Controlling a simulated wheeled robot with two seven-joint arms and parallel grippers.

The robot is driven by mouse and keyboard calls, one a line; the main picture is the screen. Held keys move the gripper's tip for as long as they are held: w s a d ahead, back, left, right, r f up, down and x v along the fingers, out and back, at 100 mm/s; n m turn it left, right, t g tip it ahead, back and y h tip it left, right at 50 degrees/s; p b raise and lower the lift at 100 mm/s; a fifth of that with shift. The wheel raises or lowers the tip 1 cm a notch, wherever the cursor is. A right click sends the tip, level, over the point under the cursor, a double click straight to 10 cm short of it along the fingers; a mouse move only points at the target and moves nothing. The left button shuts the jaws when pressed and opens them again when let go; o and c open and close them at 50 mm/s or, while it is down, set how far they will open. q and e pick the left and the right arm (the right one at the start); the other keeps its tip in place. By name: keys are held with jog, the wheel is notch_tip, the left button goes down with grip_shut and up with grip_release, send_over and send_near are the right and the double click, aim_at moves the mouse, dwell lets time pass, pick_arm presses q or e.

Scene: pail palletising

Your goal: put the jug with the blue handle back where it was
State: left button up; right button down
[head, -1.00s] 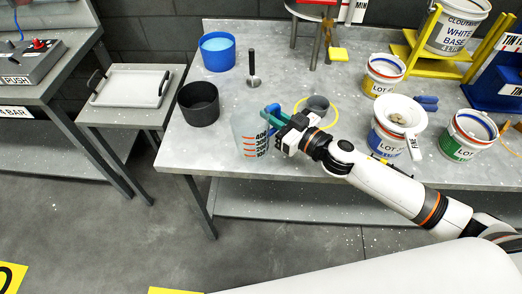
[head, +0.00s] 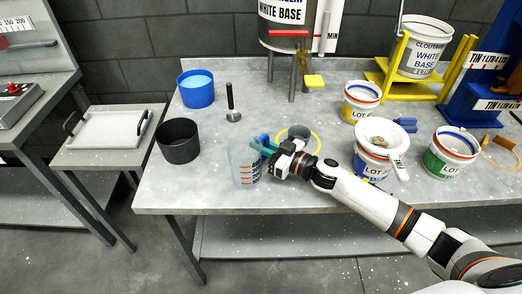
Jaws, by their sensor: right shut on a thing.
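The jug (head: 241,162) is translucent with orange level marks and stands upright at the front of the grey bench, left of centre. Its handle looks blue to teal (head: 262,146) and sticks out on the right side. My right gripper (head: 277,160) is at that handle, shut on it, and hides part of it. I cannot tell whether the jug's base touches the bench or is slightly above it. My left gripper is not in view.
A black tub (head: 179,142), a blue tub (head: 196,90) and an upright dark-handled tool (head: 232,104) stand behind and left of the jug. A yellow ring with a grey cup (head: 299,133) lies right.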

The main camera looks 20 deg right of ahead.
jog(key=shift+f, duration=0.65)
jog(key=c, duration=1.4)
grip_release()
jog(key=shift+c, duration=0.2)
jog(key=shift+s, duration=0.1)
jog(key=b+v, duration=0.1)
jog(key=v, duration=1.1)
